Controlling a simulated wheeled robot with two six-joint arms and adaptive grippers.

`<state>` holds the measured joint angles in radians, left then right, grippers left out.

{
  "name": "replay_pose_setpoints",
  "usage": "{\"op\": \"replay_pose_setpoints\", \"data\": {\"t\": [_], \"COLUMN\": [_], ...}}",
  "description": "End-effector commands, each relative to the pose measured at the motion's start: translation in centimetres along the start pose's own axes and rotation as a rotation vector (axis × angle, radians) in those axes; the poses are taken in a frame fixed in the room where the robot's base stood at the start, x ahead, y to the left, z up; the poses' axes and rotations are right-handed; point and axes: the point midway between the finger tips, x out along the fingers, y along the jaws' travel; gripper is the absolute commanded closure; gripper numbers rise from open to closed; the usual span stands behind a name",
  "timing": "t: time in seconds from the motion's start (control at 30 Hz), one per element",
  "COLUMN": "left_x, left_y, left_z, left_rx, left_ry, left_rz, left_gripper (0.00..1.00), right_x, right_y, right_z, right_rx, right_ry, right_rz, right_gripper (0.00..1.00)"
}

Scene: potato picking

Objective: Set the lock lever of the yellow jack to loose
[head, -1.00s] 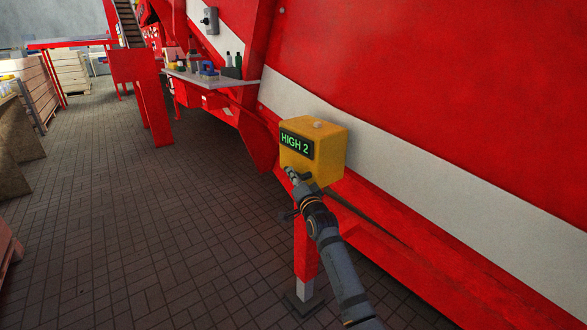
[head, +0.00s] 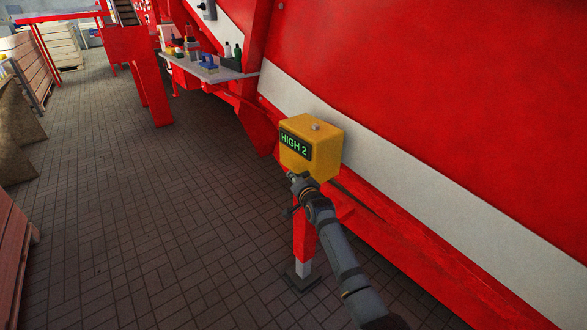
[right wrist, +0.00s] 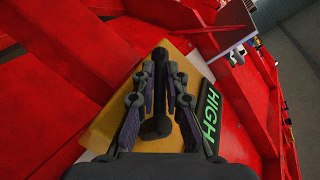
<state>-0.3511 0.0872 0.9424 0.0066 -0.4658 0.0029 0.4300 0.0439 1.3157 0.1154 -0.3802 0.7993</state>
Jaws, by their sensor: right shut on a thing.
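The yellow jack (head: 318,140) is a yellow box on a red post (head: 304,238) beside the red machine. Its dark display (head: 295,146) reads "HIGH 2" in green; part of it shows in the right wrist view (right wrist: 209,112). My right gripper (head: 297,181) is at the box's lower front, just under the display. In the right wrist view its fingers (right wrist: 158,100) are closed on the black lock lever (right wrist: 160,72), which runs lengthwise between them. In the head view the gripper hides most of the lever. My left gripper is out of view.
The red machine's side (head: 440,100) with a white stripe is close behind and right of the jack. A shelf (head: 212,68) with bottles and small items stands farther back. Wooden crates (head: 8,260) line the left. The brick floor between is clear.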

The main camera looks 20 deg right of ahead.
Motion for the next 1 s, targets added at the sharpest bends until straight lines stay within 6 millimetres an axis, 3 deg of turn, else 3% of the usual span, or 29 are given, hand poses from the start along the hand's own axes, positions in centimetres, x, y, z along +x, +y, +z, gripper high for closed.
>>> {"op": "replay_pose_setpoints", "data": {"t": [0.27, 0.6, 0.8, 1.0], "left_x": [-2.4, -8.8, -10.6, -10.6], "left_y": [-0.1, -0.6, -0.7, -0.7], "left_z": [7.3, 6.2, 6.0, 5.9], "left_rx": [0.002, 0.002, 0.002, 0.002], "left_ry": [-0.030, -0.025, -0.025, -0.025], "left_rz": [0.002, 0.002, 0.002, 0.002], "left_gripper": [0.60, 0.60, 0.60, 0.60], "right_x": [-0.4, -1.1, -1.5, -1.9], "right_y": [-0.3, 0.6, 1.3, 2.1], "right_z": [-0.3, 0.0, 0.4, 0.7], "right_rx": [-0.041, -0.135, -0.194, -0.251], "right_ry": [-0.076, -0.238, -0.342, -0.440], "right_rz": [0.104, 0.327, 0.471, 0.608], "right_gripper": [1.00, 1.00, 1.00, 1.00]}}
